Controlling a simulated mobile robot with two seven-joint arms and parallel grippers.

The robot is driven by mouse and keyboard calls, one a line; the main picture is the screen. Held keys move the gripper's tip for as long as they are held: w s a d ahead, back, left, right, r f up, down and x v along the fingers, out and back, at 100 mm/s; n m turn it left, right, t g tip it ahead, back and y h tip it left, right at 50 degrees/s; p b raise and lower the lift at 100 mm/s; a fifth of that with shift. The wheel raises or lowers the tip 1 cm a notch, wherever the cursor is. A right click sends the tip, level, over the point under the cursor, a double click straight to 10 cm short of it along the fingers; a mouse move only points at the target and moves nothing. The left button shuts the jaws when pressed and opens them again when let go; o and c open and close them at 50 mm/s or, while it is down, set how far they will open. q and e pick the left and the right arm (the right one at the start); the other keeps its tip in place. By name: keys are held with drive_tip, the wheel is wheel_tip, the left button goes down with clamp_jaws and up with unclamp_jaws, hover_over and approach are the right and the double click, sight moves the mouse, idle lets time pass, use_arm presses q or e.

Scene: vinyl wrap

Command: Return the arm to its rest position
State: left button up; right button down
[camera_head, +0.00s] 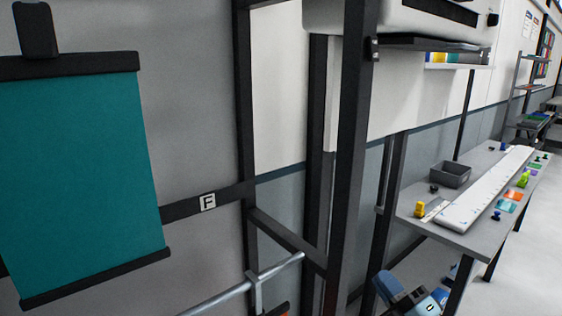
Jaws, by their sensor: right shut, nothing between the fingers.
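My right arm, blue and grey, shows low in the head view, right of the dark upright post. My right gripper (412,300) is small and partly cut off by the bottom edge there. It is shut, with nothing seen in it, and is apart from the table. My left gripper is not in view. A teal sheet (80,180) hangs at the left between a dark top bar and a dark bottom bar.
Dark frame posts (352,150) stand mid-picture, with a metal rail (225,296) low in front. At the right, a grey table (410,208) bears a grey bin (450,174), a long white board (487,190) and several small coloured items. Floor beyond the table is clear.

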drive_tip(key=s+f+m+g+h, duration=0.1)
drive_tip(key=s+f+m+h, duration=0.1)
drive_tip(key=s+f+m, duration=0.3)
drive_tip(key=s+d+f+m+g+h, duration=0.1)
drive_tip(key=f+m+h, duration=0.2)
drive_tip(key=f, duration=0.5)
drive_tip(key=s+f+m+g+h, duration=0.1)
drive_tip(key=s+f+m+h, duration=0.1)
drive_tip(key=s+f+m, duration=0.3)
drive_tip(key=s+a+f+m+g+h+p, duration=0.1)
drive_tip(key=s+f+m+g, duration=0.4)
drive_tip(key=s+f, duration=0.6)
wheel_tip(320, 180, down, 3)
drive_tip(key=shift+s+f+m+g, duration=0.15)
drive_tip(key=shift+s+m+g, duration=0.15)
drive_tip(key=shift+m+g, duration=0.15)
drive_tip(key=shift+a, duration=0.1)
